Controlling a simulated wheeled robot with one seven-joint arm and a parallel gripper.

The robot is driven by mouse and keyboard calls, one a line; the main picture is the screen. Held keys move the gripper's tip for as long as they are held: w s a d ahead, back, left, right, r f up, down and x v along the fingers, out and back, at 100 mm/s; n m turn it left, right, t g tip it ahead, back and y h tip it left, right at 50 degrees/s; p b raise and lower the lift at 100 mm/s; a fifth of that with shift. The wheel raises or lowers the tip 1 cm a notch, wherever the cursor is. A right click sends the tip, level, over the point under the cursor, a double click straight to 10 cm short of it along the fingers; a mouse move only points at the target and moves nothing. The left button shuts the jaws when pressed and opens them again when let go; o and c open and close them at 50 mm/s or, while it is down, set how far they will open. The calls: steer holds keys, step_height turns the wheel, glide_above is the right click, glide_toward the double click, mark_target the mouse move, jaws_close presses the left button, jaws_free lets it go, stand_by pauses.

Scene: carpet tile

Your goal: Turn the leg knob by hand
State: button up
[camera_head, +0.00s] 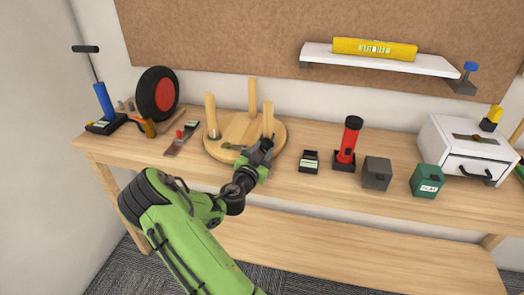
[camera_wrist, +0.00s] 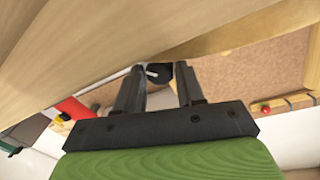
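A round wooden stool (camera_head: 222,148) lies upside down on the workbench with three legs pointing up. My gripper (camera_head: 268,145) is at its front right leg (camera_head: 267,120). In the wrist view, a small round dark knob with a pale mark (camera_wrist: 158,73) shows between the two fingertips of my gripper (camera_wrist: 160,70). Pale wood crosses the upper left of the wrist view close to the fingers. The head view hides the knob behind my gripper.
A black box (camera_head: 310,161), a red torch (camera_head: 346,145), a grey block (camera_head: 376,174) and a green box (camera_head: 427,180) stand right of the stool. Left are a flat tool (camera_head: 182,139) and a black wheel (camera_head: 152,95). A white shelf (camera_head: 380,61) hangs behind.

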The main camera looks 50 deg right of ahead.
steer(key=c, duration=0.6)
steer(key=shift+f+n+b, duration=0.2)
steer(key=shift+n+b, duration=0.4)
steer(key=shift+b, duration=0.2)
steer(key=shift+r+n+b, duration=0.15)
steer(key=shift+n+b, duration=0.5)
steer(key=shift+n, duration=0.35)
steer(key=o, duration=1)
steer(key=shift+o, duration=0.2)
